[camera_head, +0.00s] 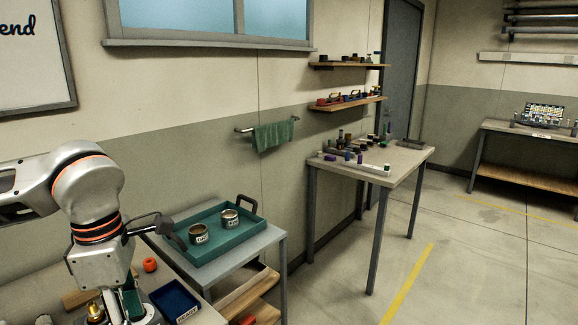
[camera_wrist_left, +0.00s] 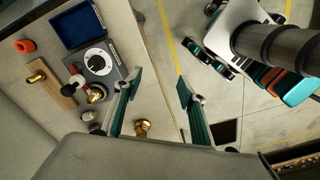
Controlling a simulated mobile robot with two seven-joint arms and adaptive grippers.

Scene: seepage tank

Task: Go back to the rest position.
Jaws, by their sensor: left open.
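My left arm comes in from the left in the head view, with its gripper (camera_head: 133,303) pointing down over the near workbench at the lower left. In the left wrist view its two teal-padded fingers (camera_wrist_left: 160,92) stand apart with nothing between them. They are above the front edge of the bench, with the floor partly below them. A brass fitting (camera_wrist_left: 142,127) lies on the bench just beside the left finger, apart from it as far as I can tell.
A blue tray (camera_wrist_left: 83,24), a grey dial box (camera_wrist_left: 97,62), a wooden strip (camera_wrist_left: 48,85) and an orange ring (camera_wrist_left: 25,46) are on the bench. A teal tray (camera_head: 222,245) with two tins stands behind. The floor (camera_head: 450,280) at right is clear.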

